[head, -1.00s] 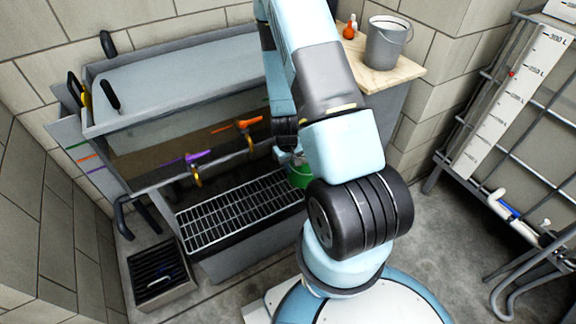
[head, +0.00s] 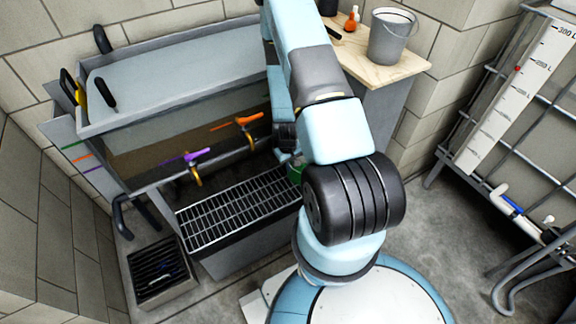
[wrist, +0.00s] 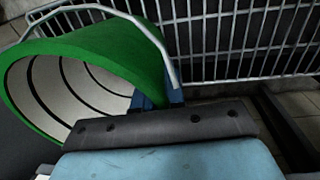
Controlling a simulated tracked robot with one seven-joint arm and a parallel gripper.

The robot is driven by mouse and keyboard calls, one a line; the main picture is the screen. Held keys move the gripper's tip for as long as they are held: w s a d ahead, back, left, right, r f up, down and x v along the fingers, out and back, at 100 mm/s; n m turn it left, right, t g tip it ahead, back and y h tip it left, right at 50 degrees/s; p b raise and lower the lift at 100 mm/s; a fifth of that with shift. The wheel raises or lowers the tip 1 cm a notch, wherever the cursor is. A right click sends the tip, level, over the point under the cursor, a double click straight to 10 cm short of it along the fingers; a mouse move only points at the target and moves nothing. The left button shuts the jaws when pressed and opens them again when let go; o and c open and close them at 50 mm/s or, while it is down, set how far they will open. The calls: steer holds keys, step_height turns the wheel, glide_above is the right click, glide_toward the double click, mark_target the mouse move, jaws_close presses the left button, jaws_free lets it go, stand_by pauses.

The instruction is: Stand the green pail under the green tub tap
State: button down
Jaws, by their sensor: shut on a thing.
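The green pail (wrist: 110,50) fills the upper left of the wrist view, its pale ribbed inside facing the camera and its wire handle arching over it. My gripper (wrist: 160,97) is shut on the pail at its wall near the rim; the exact contact is partly hidden. In the head view only a sliver of the green pail (head: 295,173) shows beside my arm, at the right end of the grating. The tub (head: 180,85) has a purple tap (head: 197,156) and an orange tap (head: 247,120) on its front. I see no green tap; my arm covers that end.
A slotted grating (head: 235,208) lies below the taps. A grey bucket (head: 391,38) stands on a wooden top (head: 370,72) at the back right. A floor drain box (head: 160,272) is at the lower left. A metal rack (head: 490,120) stands at the right.

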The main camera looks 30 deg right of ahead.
steer(key=shift+f, duration=0.2)
steer(key=c, duration=1.2)
jaws_free()
steer(key=shift+r, duration=0.15)
steer(key=r, duration=0.8)
steer(key=a+r, duration=0.1)
steer(key=r, duration=0.3)
steer(key=shift+f, duration=0.1)
